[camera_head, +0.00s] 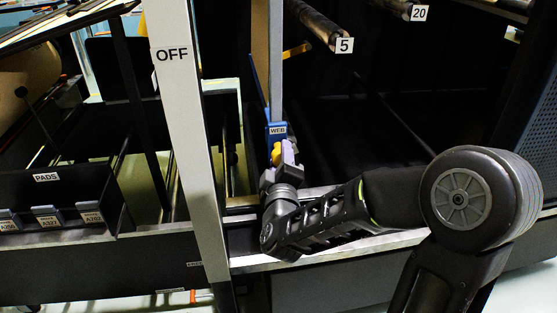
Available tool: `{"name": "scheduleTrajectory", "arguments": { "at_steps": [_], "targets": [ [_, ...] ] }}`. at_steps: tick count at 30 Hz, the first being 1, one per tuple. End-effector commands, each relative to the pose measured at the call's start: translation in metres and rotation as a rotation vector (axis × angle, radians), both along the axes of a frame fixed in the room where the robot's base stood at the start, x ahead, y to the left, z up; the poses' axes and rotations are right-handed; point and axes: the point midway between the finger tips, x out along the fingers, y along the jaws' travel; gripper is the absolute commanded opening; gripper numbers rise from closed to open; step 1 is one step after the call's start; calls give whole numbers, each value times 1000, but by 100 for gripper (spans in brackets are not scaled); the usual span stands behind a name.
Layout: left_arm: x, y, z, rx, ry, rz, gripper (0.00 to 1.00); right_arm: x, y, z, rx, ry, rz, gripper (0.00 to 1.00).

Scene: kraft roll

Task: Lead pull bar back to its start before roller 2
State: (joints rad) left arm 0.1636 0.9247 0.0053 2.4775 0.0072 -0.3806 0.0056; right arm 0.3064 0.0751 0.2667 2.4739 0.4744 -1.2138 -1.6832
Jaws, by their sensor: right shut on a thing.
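My right gripper (284,156) is in the middle of the head view, shut at a yellow part (277,152) just below a blue block marked WEB (277,129). I take the blue block and yellow part to belong to the pull bar; its full length cannot be made out. A grey upright (276,60) runs up above the block, with a brown strip (260,45) on its left. The fingertips partly hide the yellow part. No label for roller 2 shows. My left gripper is out of view.
A white post marked OFF (186,130) stands left of the gripper. Rollers labelled 5 (318,22) and 20 (395,8) are at upper right. A silver rail (330,250) runs below my forearm. A PADS tray (60,205) is at left.

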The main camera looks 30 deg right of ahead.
Motion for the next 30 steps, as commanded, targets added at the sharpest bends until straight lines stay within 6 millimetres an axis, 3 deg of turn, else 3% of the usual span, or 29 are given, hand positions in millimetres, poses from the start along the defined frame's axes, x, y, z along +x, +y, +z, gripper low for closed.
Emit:
{"name": "scheduleTrajectory", "arguments": {
  "at_steps": [1, 18, 30],
  "targets": [
    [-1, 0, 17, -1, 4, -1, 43, 0, -3, 20, -3, -7, -5, 0],
    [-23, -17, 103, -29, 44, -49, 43, -5, -14, 118, -1, -6, -8, 0],
    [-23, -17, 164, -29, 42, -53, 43, -8, -22, 186, -1, -6, -9, 0]
  ]
}}
